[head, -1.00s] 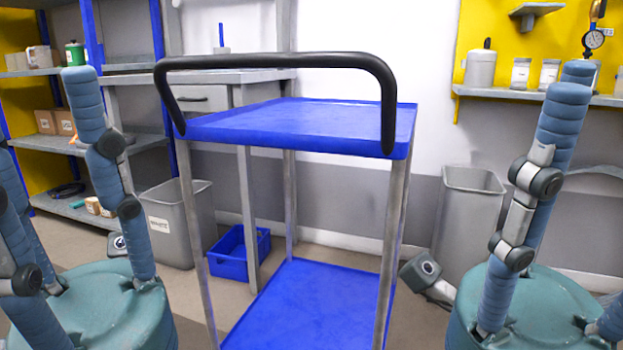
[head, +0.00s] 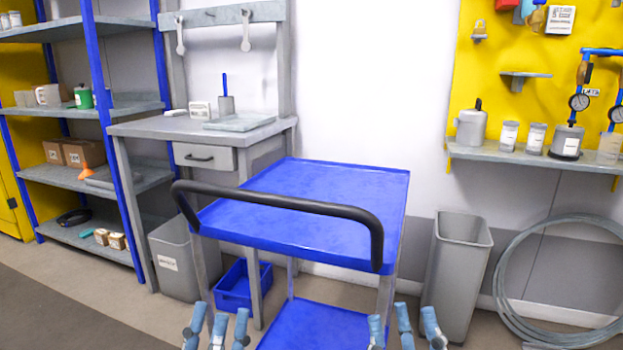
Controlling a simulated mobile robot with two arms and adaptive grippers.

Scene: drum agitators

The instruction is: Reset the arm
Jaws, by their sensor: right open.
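My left gripper (head: 218,328) shows at the bottom edge, left of centre. Its blue-grey fingers point up, stand apart and hold nothing that I can see. My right gripper (head: 404,326) shows at the bottom edge, right of centre, with its fingers spread and empty. Both palms and the arms are below the picture. The fingertips appear in front of the lower part of a blue cart (head: 310,205) with a black handle (head: 290,203). The cart's top shelf is empty.
A workbench (head: 185,127) and shelving (head: 98,60) stand at the left. A grey bin (head: 458,270) and a coiled hose (head: 505,290) are at the right, under a wall shelf (head: 530,157) with jars. A blue crate (head: 240,287) sits on the floor.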

